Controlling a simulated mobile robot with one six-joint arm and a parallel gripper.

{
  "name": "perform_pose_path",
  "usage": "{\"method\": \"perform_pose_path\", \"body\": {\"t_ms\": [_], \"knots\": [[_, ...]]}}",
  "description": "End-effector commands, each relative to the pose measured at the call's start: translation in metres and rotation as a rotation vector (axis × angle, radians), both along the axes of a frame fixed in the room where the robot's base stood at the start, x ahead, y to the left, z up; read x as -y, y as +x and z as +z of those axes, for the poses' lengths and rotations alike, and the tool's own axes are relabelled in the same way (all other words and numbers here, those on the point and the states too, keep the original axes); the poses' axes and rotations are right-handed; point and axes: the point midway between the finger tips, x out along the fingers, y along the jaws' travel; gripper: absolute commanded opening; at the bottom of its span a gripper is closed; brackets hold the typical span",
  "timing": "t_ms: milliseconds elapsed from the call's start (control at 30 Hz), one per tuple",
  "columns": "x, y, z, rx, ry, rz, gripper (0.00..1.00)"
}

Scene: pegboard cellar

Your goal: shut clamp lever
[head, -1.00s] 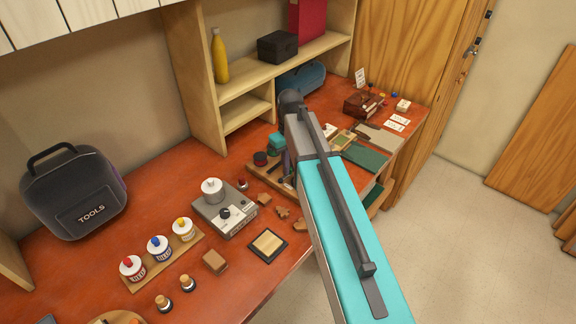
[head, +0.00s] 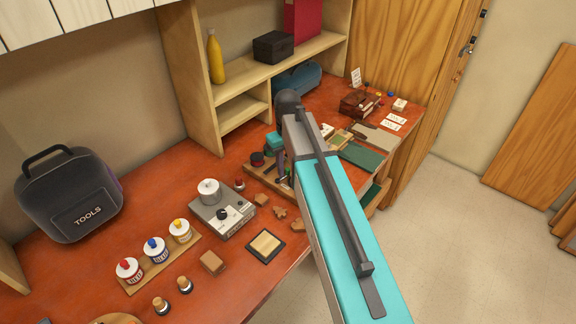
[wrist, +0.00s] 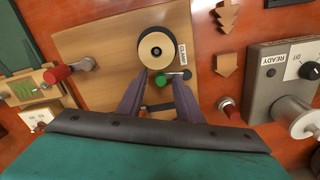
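The clamp (wrist: 157,48) shows in the wrist view as a dark ring with a tan top on a wooden board (wrist: 90,42), beside a "CLAMP" label. A short metal lever (wrist: 172,75) with a green knob (wrist: 160,80) lies just below it. My gripper (wrist: 157,84) is open, with one finger on each side of the green knob; I cannot tell if either finger touches it. In the head view, my gripper (head: 283,180) is low over the board (head: 262,174), and my arm hides much of that area.
A grey box (wrist: 268,72) marked "READY" stands right of the board, with a red-knobbed part (wrist: 229,106) near it. A red-handled lever (wrist: 62,73) is to the left. Wooden pieces (head: 279,212), bottles (head: 155,249) and a tool bag (head: 70,195) occupy the bench.

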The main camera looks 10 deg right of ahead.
Motion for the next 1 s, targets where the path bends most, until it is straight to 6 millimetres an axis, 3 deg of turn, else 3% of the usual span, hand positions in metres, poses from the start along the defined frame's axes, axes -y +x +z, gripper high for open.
{"method": "perform_pose_path", "body": {"t_ms": [367,1000], "knots": [[0.000,0.000,0.011,-0.001,0.001,0.001,0.33],[0.000,0.001,0.089,0.001,0.000,0.000,0.33]]}}
